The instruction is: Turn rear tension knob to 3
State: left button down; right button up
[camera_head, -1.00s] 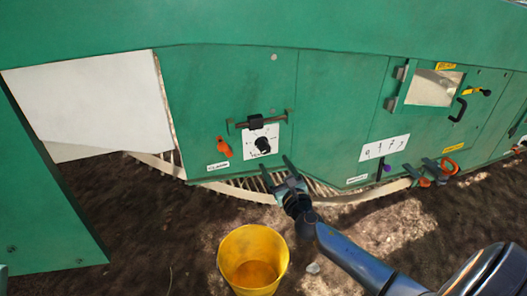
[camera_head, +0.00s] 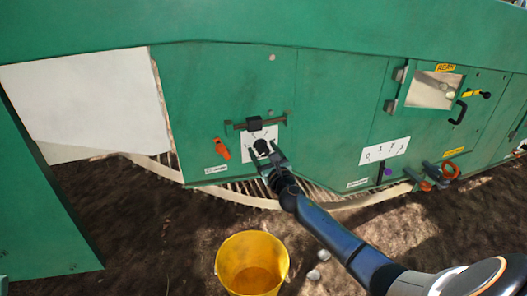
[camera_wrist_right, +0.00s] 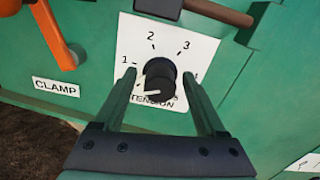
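The black tension knob (camera_wrist_right: 160,76) sits on a white dial plate (camera_wrist_right: 137,42) with numbers 1 to 4 and a partly hidden TENSION label. A white mark on the knob's face points left and slightly down, below the 1. In the head view the dial plate (camera_head: 271,132) is on the green panel, partly covered by my gripper. My right gripper (camera_wrist_right: 160,80) is open, with one finger on each side of the knob. I cannot tell whether either finger touches it. It also shows in the head view (camera_head: 264,155). My left gripper is out of view.
An orange handle (camera_head: 221,150) is left of the dial, above the CLAMP label (camera_wrist_right: 56,87). A dark horizontal bar (camera_head: 270,124) sits just above the dial. A yellow bucket (camera_head: 252,262) stands on the soil below. A purple-ended lever (camera_head: 386,170) is further right.

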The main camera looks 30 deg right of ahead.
grip_shut()
dwell(0.4)
jog(key=shift+m, duration=0.3)
